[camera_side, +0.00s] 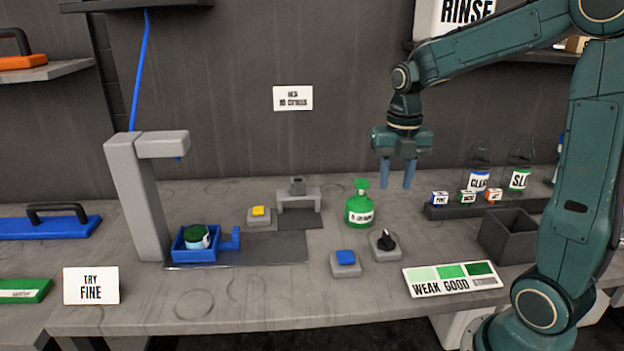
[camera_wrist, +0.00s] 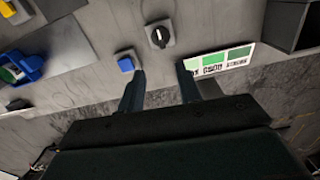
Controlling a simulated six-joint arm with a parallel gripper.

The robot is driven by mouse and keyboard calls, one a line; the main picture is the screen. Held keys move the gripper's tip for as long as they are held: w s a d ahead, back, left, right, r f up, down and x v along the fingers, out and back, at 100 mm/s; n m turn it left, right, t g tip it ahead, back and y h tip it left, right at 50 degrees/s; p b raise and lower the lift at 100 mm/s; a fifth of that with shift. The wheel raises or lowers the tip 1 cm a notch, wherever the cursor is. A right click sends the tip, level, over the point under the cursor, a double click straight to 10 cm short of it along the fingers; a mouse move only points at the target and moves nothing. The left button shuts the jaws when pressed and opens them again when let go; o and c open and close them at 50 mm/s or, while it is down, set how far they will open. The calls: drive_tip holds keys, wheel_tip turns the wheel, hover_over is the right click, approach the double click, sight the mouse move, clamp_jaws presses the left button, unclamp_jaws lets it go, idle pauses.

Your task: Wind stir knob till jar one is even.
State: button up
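The jar (camera_side: 197,237) sits in a blue holder (camera_side: 196,248) under the grey stand at the left; it has a green top or content and a white band. Whether its content is even is too small to tell. A black knob (camera_side: 386,240) on a grey square base is on the bench; it also shows in the wrist view (camera_wrist: 159,37). My gripper (camera_side: 398,184) hangs above the bench, fingers down and apart, with nothing between them. It is above and apart from the knob. In the wrist view the fingers (camera_wrist: 165,88) show spread.
A blue button (camera_side: 345,258) is left of the knob, and a green bottle (camera_side: 360,205) stands behind. A WEAK/GOOD colour card (camera_side: 452,279) lies to the right. A dark open bin (camera_side: 509,237) and a yellow button (camera_side: 258,211) are further off.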

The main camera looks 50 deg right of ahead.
sight(388, 235)
drive_tip(key=shift+w+d+f+n, duration=0.1)
drive_tip(key=shift+d+f+n, duration=0.1)
drive_tip(key=shift+n, duration=0.1)
wheel_tip(388, 235, down, 14)
drive_tip(key=shift+r, duration=0.1)
idle(0.8)
drive_tip(key=shift+c, duration=0.2)
clamp_jaws()
